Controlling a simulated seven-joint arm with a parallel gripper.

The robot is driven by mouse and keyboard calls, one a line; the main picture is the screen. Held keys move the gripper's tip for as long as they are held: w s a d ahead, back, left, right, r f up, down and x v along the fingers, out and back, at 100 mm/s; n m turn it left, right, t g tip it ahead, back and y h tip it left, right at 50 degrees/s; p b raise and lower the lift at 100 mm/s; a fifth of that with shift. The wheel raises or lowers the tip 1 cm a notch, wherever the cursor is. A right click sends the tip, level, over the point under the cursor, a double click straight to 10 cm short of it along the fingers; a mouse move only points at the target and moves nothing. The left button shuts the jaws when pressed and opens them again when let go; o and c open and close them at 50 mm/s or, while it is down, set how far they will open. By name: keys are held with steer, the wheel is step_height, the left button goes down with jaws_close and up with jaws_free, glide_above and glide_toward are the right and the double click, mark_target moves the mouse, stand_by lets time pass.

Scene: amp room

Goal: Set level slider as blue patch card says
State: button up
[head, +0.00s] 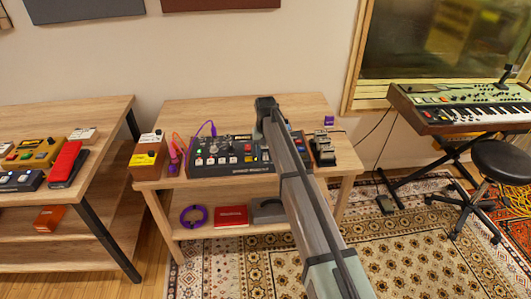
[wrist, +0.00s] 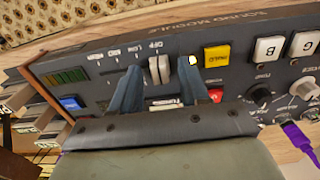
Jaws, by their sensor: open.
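The dark sound module (head: 232,170) sits on the middle wooden table, and its panel (wrist: 235,50) fills much of the wrist view. A pale level slider knob (wrist: 159,69) stands by the OFF mark; LOW and MID marks lie to its left in the wrist view. My gripper (wrist: 160,65) is open, with one blue-grey finger on each side of the knob. I cannot tell whether either finger touches it. In the head view my arm covers part of the module and the fingers cannot be made out. I cannot pick out a blue patch card in either view.
A yellow button (wrist: 216,57), a red button and white-capped buttons lie right of the fingers; a blue button (wrist: 71,103) lies left. A purple cable (wrist: 300,140) plugs in at the right. A yellow box (head: 147,160) and a dark pedal (head: 323,150) flank the module.

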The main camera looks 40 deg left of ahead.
steer(key=shift+f, duration=0.2)
steer(key=shift+c, duration=0.4)
jaws_close()
